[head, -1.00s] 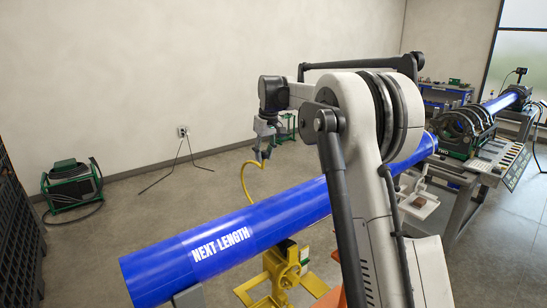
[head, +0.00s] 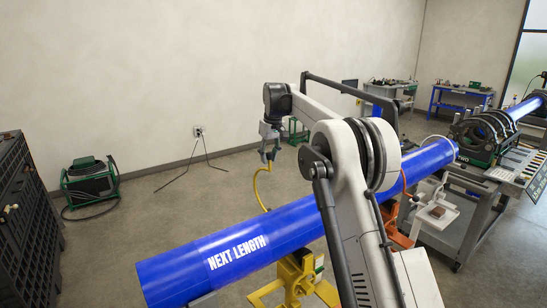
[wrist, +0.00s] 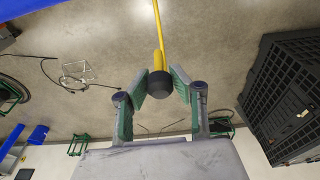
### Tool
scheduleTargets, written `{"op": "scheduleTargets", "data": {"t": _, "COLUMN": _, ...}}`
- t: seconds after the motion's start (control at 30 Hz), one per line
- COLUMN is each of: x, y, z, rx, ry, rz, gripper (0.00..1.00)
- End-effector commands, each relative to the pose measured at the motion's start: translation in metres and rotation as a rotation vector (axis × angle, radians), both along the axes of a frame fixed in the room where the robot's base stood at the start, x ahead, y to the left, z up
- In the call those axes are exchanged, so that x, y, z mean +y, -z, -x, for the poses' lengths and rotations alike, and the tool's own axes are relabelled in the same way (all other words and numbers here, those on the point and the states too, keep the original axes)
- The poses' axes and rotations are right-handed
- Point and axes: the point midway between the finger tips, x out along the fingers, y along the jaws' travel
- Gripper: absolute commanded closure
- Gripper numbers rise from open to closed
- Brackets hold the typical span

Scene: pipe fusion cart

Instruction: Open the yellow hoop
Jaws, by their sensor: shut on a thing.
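The yellow hoop (head: 257,187) is a thin curved bar on the far side of the blue pipe marked "NEXT LENGTH" (head: 190,263). It rises from behind the pipe to my gripper (head: 269,153), its lower end hidden. In the wrist view, the hoop (wrist: 158,25) ends in a yellow sleeve and a black knob (wrist: 157,85). My gripper (wrist: 161,84) has its green-padded fingers on both sides of this knob, shut on the hoop's end. A yellow pipe stand (head: 296,280) shows below the pipe, partly hidden.
A green machine (head: 90,183) with a cable stands on the floor by the wall. A dark slatted crate (head: 25,210) is at the left. A fusion machine (head: 487,135) is at the right, with blue workbenches (head: 455,102) behind. The floor beyond the pipe is mostly clear.

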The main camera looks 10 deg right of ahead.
Motion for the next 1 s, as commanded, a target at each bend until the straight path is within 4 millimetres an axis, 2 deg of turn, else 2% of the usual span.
{"op": "scheduleTargets", "data": {"t": 0.27, "x": -0.001, "y": -0.005, "z": -0.001, "rx": -0.008, "ry": 0.002, "rz": 0.0, "gripper": 1.0}}
{"op": "scheduleTargets", "data": {"t": 0.3, "x": -0.001, "y": -0.005, "z": -0.001, "rx": -0.008, "ry": 0.002, "rz": 0.0, "gripper": 0.78}}
{"op": "scheduleTargets", "data": {"t": 0.47, "x": 0.0, "y": -0.004, "z": -0.001, "rx": -0.005, "ry": 0.001, "rz": 0.0, "gripper": 0.59}}
{"op": "scheduleTargets", "data": {"t": 0.77, "x": 0.0, "y": -0.004, "z": 0.0, "rx": -0.003, "ry": 0.0, "rz": 0.0, "gripper": 0.59}}
{"op": "scheduleTargets", "data": {"t": 0.87, "x": -0.001, "y": -0.012, "z": 0.001, "rx": -0.003, "ry": 0.0, "rz": 0.0, "gripper": 0.59}}
{"op": "scheduleTargets", "data": {"t": 1.0, "x": -0.002, "y": -0.034, "z": 0.005, "rx": -0.002, "ry": 0.0, "rz": 0.0, "gripper": 0.59}}
